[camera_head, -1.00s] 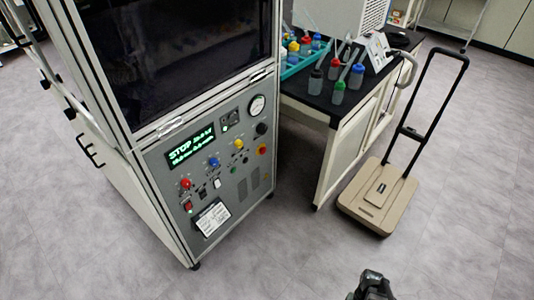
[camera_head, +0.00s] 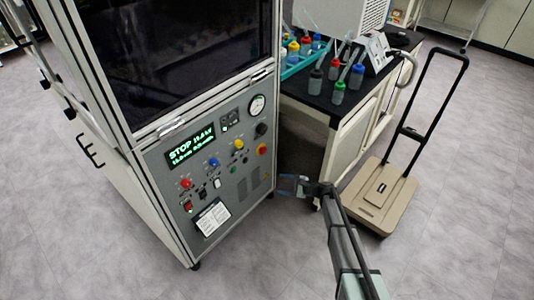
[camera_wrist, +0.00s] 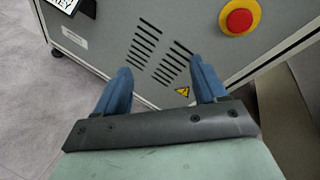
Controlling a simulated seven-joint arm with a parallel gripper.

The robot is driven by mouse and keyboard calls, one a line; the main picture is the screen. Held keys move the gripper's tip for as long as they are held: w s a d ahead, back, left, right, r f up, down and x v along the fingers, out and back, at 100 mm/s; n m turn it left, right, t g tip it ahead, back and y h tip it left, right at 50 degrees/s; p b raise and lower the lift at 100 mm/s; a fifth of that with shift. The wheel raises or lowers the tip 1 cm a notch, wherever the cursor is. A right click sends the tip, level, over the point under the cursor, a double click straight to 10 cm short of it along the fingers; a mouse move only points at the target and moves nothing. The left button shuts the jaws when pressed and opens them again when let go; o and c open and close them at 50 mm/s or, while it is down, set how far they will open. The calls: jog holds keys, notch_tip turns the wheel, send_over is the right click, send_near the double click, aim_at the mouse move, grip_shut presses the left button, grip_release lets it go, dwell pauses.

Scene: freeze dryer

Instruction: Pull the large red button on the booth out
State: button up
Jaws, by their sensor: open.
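The booth (camera_head: 232,196) is a grey cabinet with a control panel at the left of the head view. The large red button (camera_head: 262,149) sits in a yellow ring at the panel's right edge. In the wrist view the red button (camera_wrist: 238,20) is at the upper right, above and right of the fingers. My gripper (camera_head: 287,186) is in front of the panel's lower right, below the button and apart from it. In the wrist view my gripper (camera_wrist: 160,82) has its two blue fingers spread with nothing between them, facing the vent slots.
Other knobs, a lit display (camera_head: 190,146) and a gauge (camera_head: 257,105) are on the panel. A black-topped bench (camera_head: 318,105) with bottles stands right of the booth. A beige hand cart (camera_head: 378,198) is on the floor. The floor in front is clear.

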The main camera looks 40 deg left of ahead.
aim_at(264, 151)
jog(key=w+a+r+m+t+y, duration=0.4)
jog(key=w+m, duration=0.3)
jog(key=m, duration=0.6)
jog(key=a, duration=1.2)
jog(key=shift+s+a+r, duration=0.1)
jog(key=shift+a+r, duration=0.2)
jog(key=shift+r, duration=0.05)
jog(key=shift+c, duration=0.4)
grip_shut()
